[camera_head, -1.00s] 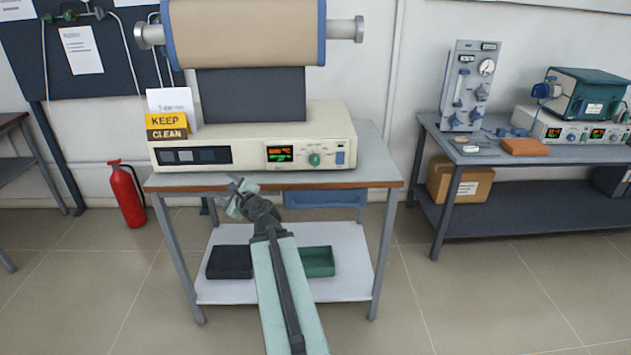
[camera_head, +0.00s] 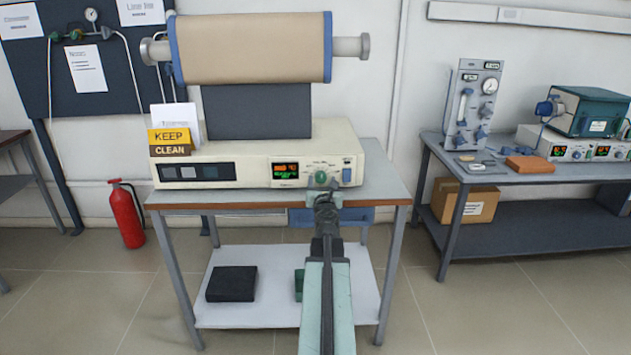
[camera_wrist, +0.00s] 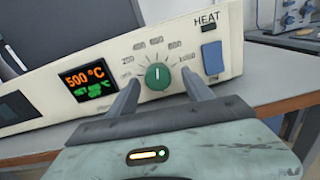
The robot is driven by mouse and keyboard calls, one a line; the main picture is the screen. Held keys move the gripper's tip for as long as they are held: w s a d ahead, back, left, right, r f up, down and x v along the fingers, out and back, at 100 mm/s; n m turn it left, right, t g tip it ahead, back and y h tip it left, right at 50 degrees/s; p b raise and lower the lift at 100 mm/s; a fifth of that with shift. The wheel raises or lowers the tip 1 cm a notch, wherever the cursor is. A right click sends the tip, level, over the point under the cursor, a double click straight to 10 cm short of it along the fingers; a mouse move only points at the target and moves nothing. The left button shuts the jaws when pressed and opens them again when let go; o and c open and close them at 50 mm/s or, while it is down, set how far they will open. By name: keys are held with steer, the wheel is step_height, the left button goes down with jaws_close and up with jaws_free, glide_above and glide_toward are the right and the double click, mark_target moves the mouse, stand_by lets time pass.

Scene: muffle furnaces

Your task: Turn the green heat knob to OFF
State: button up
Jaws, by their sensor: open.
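The green heat knob (camera_head: 320,178) sits on the front panel of the cream furnace controller (camera_head: 262,150). In the wrist view the knob (camera_wrist: 158,76) has a white pointer line standing nearly upright, with small labels in an arc around it. My gripper (camera_head: 325,195) is in front of the knob. In the wrist view its two open fingers (camera_wrist: 160,88) reach toward the panel, one on each side of the knob. I cannot tell whether they touch it. The display (camera_wrist: 88,82) reads 500 °C in orange, with smaller green text below.
A blue switch (camera_wrist: 212,57) under the word HEAT is close right of the knob. The controller stands on a grey table (camera_head: 385,190) below a tan cylindrical furnace (camera_head: 250,48). A KEEP CLEAN sign (camera_head: 169,142) stands left. A red extinguisher (camera_head: 127,213) is on the floor.

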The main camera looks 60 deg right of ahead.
steer(key=shift+w+d, duration=0.3)
steer(key=shift+d, duration=0.2)
steer(key=shift+w+a, duration=0.1)
steer(key=shift+a, duration=0.05)
steer(key=c, duration=1.2)
steer(key=shift+w+a, duration=0.1)
steer(key=shift+w, duration=0.05)
jaws_close()
